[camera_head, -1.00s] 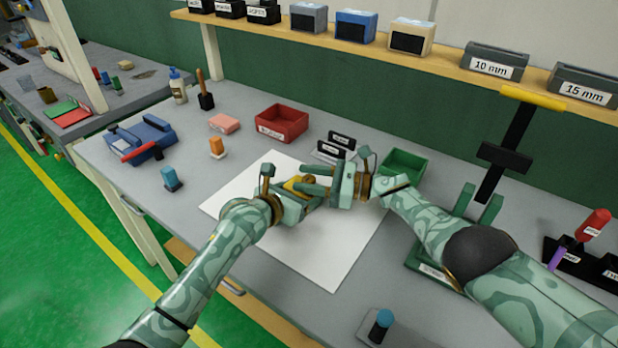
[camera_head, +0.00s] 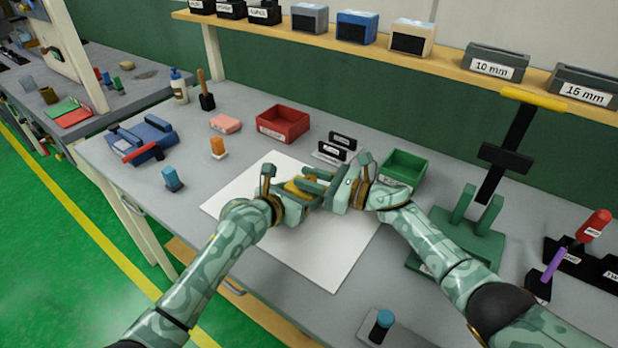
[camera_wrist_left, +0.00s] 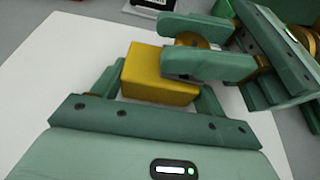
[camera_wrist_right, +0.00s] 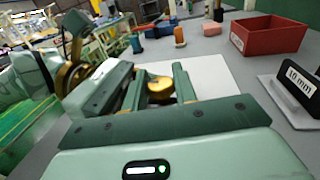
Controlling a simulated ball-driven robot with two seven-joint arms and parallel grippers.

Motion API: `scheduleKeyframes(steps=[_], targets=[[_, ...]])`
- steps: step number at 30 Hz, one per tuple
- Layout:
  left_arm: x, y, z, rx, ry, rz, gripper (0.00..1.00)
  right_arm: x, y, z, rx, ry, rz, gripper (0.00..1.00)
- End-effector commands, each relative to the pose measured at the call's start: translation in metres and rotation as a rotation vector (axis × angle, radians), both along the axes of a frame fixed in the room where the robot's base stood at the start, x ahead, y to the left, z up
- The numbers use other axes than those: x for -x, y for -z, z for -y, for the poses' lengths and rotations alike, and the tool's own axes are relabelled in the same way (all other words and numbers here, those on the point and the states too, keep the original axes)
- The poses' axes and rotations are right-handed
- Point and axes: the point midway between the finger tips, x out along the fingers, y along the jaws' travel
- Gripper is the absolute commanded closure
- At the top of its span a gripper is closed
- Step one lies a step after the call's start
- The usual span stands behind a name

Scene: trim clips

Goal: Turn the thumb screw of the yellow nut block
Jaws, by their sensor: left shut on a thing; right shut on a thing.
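The yellow nut block (camera_wrist_left: 158,75) is held between the fingers of my left gripper (camera_wrist_left: 155,85), over the white sheet. The block also shows in the head view (camera_head: 298,186), partly hidden by the grippers. Its brass-coloured thumb screw (camera_wrist_right: 160,90) sits between the fingers of my right gripper (camera_wrist_right: 160,88), which is shut on it. In the left wrist view the right gripper's fingers (camera_wrist_left: 208,50) come in from the right and partly hide the screw (camera_wrist_left: 192,40). In the head view my left gripper (camera_head: 300,192) and right gripper (camera_head: 325,186) meet.
The white sheet (camera_head: 330,260) lies under both grippers. A red bin (camera_head: 283,125), black label holders (camera_head: 335,148) and a green bin (camera_head: 406,166) stand behind them. A green stand (camera_head: 470,235) is at the right. The front of the sheet is clear.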

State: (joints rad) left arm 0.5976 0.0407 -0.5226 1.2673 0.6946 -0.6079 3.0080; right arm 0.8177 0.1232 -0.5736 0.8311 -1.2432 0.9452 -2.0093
Motion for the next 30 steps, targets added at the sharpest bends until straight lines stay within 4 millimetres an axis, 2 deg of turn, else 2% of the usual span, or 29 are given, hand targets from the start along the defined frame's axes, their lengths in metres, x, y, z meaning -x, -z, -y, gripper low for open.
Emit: scheduleKeyframes(steps=[15, 30], targets=[[0.0003, 0.0013, 0.0009, 0.004, 0.0, -0.005, 0.55, 0.0032, 0.0031, -0.0034, -0.001, 0.279, -0.006, 0.95], [-0.0003, 0.0012, 0.0001, 0.003, -0.002, -0.004, 0.55, 0.0038, 0.0016, -0.0041, -0.007, 0.334, -0.006, 0.95]])
